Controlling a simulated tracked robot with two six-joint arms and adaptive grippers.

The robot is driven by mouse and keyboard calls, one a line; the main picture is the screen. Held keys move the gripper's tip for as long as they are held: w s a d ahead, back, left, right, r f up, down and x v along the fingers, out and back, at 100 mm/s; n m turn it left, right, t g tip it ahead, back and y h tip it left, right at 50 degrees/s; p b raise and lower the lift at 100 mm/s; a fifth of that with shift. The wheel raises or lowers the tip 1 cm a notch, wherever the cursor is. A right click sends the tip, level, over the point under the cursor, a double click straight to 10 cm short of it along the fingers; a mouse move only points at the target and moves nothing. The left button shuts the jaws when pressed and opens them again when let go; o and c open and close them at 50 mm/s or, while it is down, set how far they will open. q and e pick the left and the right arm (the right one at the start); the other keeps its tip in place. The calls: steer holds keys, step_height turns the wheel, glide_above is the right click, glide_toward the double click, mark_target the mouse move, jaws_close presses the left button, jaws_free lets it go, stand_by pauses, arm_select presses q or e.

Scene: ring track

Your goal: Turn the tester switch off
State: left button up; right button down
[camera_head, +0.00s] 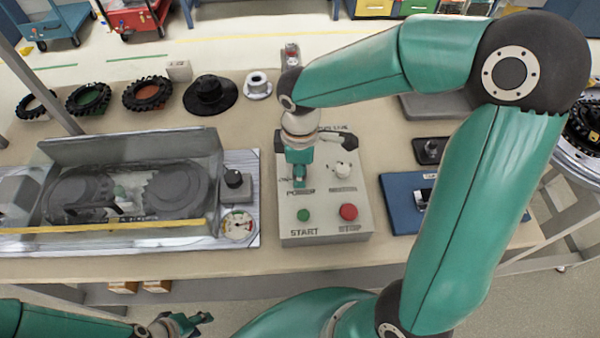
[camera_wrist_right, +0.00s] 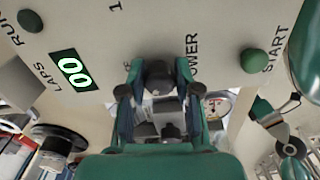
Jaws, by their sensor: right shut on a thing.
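The tester is a light grey control box (camera_head: 325,232) in the middle of the bench, with a green START button (camera_head: 303,215) and a red STOP button (camera_head: 348,212). My right gripper (camera_head: 299,181) reaches down from above onto its left part, by the POWER label. In the right wrist view, the fingers of my right gripper (camera_wrist_right: 156,88) are closed around a dark switch part (camera_wrist_right: 158,72) beside the word POWER. The switch is mostly hidden, so its setting cannot be read. A lit display (camera_wrist_right: 76,72) reads 00. My left gripper (camera_head: 187,322) is empty low at the left, away from the box.
A clear-covered gear unit (camera_head: 128,185) with a dial gauge (camera_head: 238,225) stands left of the box. A blue board (camera_head: 400,205) lies to the right. Black wheels and a dark hub (camera_head: 210,95) stand behind.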

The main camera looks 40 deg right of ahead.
steer(key=m+b, duration=0.2)
steer(key=m, duration=0.3)
steer(key=shift+w+m, duration=0.1)
steer(key=shift+m, duration=0.2)
steer(key=m+b, duration=0.2)
steer(key=m, duration=0.3)
steer(key=shift+r, duration=0.1)
steer(key=shift+m, duration=0.4)
steer(key=c, duration=0.8)
jaws_free()
step_height(320, 180, up, 12)
